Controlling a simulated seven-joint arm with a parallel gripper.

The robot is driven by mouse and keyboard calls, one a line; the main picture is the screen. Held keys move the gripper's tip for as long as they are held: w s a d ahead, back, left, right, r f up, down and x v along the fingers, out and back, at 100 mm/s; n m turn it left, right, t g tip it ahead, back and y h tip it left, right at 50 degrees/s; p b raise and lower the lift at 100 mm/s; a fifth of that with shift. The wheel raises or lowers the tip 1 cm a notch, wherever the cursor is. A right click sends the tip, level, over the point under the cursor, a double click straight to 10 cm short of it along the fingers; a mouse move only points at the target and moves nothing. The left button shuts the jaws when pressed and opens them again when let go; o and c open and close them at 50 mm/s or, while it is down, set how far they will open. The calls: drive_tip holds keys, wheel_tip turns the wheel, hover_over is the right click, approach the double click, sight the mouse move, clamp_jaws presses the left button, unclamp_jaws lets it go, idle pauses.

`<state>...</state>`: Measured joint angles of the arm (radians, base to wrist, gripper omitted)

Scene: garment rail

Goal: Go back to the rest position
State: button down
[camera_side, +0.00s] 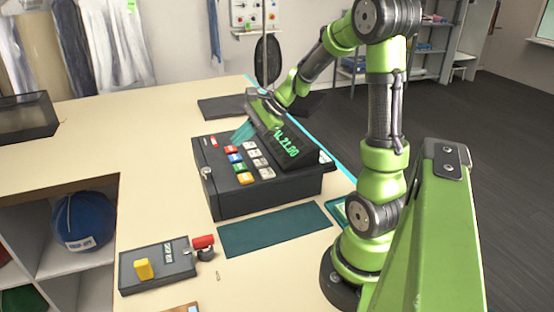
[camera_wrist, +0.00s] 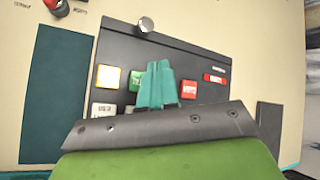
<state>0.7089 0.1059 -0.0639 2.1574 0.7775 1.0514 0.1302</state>
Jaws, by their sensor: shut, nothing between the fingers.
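My gripper (camera_side: 243,132) is over the upper part of the dark cash register (camera_side: 240,198), beside its tilted display (camera_side: 287,147) with green digits. In the wrist view its teal fingers (camera_wrist: 156,84) are together and empty, pointing at the key rows. The red key (camera_wrist: 188,90) and the green key (camera_wrist: 136,80) lie on either side of the fingers. Part of the keypad is hidden behind them. I cannot tell whether the fingertips touch the register.
A teal mat (camera_side: 275,229) lies in front of the register. A dark box with a yellow lever (camera_side: 142,269) and a red-handled item (camera_side: 203,242) sit nearer. A dark tray (camera_side: 25,118) stands at left. Shelves below hold a blue cap (camera_side: 83,221). Bagged garments hang behind.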

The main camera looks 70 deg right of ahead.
idle(0.3)
drive_tip(key=shift+s+f, duration=0.1)
drive_tip(key=shift+f, duration=0.05)
drive_tip(key=shift+s+a+f+n+g, duration=0.2)
drive_tip(key=shift+s+a+n+g, duration=0.2)
drive_tip(key=shift+s+n, duration=0.2)
drive_tip(key=shift+s+a+f+n+g, duration=0.2)
drive_tip(key=shift+s+a+n+g, duration=0.1)
drive_tip(key=shift+s+a+n, duration=0.25)
drive_tip(key=s+a+r+n+h, duration=0.1)
drive_tip(key=s+a+r+n, duration=0.3)
drive_tip(key=a+n, duration=0.3)
drive_tip(key=s+a+r+n+h, duration=0.1)
drive_tip(key=s+a+r+n, duration=0.3)
drive_tip(key=a+n, duration=0.4)
drive_tip(key=shift+s+a, duration=0.8)
drive_tip(key=shift+a, duration=0.2)
